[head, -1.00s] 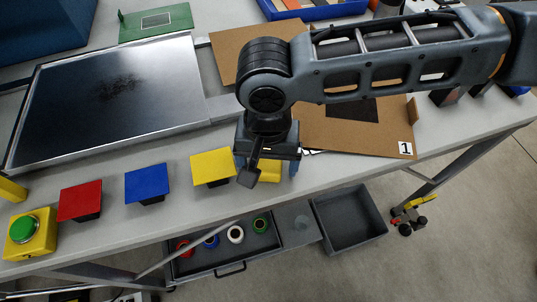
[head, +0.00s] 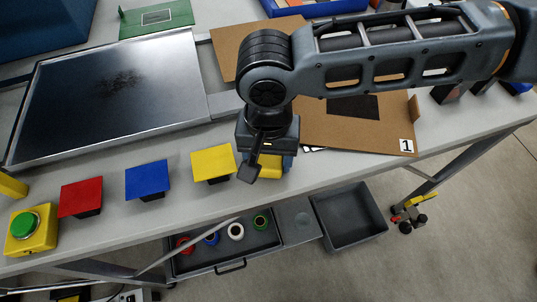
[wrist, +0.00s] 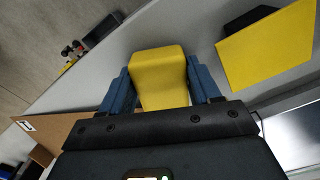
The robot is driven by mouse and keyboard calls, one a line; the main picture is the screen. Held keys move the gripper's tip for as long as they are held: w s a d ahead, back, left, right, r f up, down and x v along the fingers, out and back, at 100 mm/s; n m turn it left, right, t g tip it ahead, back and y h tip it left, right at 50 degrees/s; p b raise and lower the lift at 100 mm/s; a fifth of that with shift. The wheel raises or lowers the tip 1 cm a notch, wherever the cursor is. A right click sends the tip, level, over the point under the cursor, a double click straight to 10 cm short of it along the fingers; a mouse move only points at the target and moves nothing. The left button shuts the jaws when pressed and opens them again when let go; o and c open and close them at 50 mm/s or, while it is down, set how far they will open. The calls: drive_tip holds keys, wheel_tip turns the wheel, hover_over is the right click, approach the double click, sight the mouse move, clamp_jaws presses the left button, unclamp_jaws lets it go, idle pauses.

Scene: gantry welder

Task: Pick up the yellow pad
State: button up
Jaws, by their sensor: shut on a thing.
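The yellow pad (wrist: 160,70) is a thick yellow block in the wrist view, between the two blue fingers of my gripper (wrist: 162,88). Both fingers press against its sides, so my gripper is shut on it. In the head view, my gripper (head: 268,168) points down at the front of the bench, and only a small part of the yellow pad (head: 270,160) shows below the wrist. I cannot tell whether the pad still touches the bench top.
A yellow square plate (head: 213,163) on a dark base stands just left of my gripper, with blue (head: 147,179) and red (head: 82,196) ones further left. A cardboard piece (head: 390,138) lies to the right. An open grey drawer (head: 215,262) sits below the front edge.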

sight(268, 158)
drive_tip(key=shift+r, duration=0.4)
wheel_tip(268, 158, up, 2)
drive_tip(key=shift+r+b, duration=0.25)
drive_tip(key=shift+b, duration=0.1)
drive_tip(key=w+d+r+b, duration=0.1)
drive_tip(key=d+r, duration=0.6)
drive_tip(key=d, duration=0.4)
drive_tip(key=shift+d+r+b, duration=0.2)
drive_tip(key=shift+d+b, duration=0.1)
drive_tip(key=shift+b, duration=0.05)
